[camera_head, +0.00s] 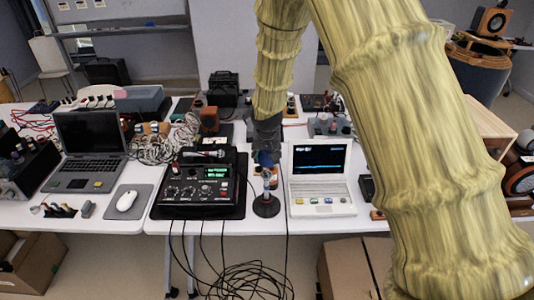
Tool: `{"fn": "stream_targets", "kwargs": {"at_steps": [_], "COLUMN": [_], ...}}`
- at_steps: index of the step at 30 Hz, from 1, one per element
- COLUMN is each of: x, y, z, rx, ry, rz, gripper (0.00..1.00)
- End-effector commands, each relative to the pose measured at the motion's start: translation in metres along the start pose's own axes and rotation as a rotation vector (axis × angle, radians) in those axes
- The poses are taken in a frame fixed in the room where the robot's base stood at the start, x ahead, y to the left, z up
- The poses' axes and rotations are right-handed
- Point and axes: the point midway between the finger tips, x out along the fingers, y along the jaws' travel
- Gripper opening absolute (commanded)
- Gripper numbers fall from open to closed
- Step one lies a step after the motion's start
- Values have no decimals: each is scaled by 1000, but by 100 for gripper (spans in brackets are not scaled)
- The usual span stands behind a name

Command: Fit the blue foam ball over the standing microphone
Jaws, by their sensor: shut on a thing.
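My gripper (265,148) comes down from the top centre of the view, dark grey at the end of my yellowish arm. The standing microphone (266,187) is directly below the ball in the picture, upright on a round black base (266,207) near the table's front edge.
A black mixer (203,190) stands close left of the microphone and a white laptop (320,180) close right. A grey laptop (88,150) and a white mouse (126,200) are further left. Tangled cables (250,279) lie on the floor in front.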

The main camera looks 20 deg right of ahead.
Motion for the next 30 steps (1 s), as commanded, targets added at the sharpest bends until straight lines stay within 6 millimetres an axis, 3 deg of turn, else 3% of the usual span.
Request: {"fn": "stream_targets", "kwargs": {"at_steps": [30], "x": [51], "y": [0], "z": [21], "rx": [-1], "ry": [0], "rz": [0], "gripper": [40]}}
